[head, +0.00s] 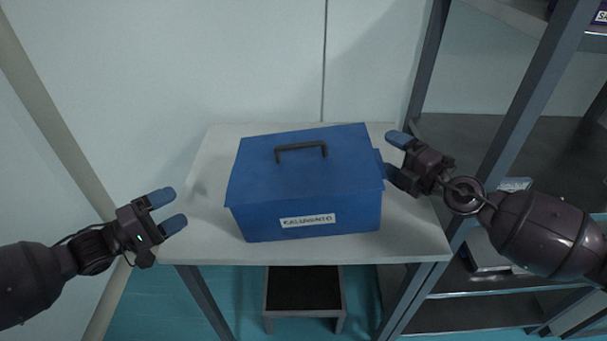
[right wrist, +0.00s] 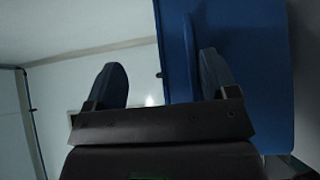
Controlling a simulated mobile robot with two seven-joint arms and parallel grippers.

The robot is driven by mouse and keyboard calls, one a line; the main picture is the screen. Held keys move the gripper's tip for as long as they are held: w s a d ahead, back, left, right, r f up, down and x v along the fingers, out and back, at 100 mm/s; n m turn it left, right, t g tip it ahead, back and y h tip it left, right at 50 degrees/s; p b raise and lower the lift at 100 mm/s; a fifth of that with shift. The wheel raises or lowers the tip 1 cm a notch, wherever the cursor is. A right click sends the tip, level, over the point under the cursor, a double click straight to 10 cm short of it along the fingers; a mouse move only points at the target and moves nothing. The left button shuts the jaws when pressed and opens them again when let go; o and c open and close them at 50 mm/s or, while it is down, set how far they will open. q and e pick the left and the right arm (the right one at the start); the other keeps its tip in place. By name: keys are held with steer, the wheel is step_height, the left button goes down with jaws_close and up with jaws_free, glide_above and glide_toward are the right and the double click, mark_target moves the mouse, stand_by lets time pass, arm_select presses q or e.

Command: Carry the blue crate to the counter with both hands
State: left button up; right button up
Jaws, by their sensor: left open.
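The blue crate (head: 305,190) stands upright on a light-topped table (head: 200,225), with a dark handle (head: 301,150) on its lid and a white label on its front. A blue side ledge (head: 382,166) juts from its right side. My right gripper (head: 393,156) is open at that right side. In the right wrist view, the ledge (right wrist: 185,60) shows between the two fingers (right wrist: 162,82), closer to the right one; I cannot tell whether they touch. My left gripper (head: 167,211) is open and empty, left of the crate and clear of it. The crate's left side is hidden.
A grey metal shelving rack (head: 478,150) stands close on the right, near my right arm. A low dark-topped step (head: 304,290) is under the table. A pale wall (head: 250,60) is behind. The tabletop around the crate is bare.

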steer(key=shift+r, duration=1.3)
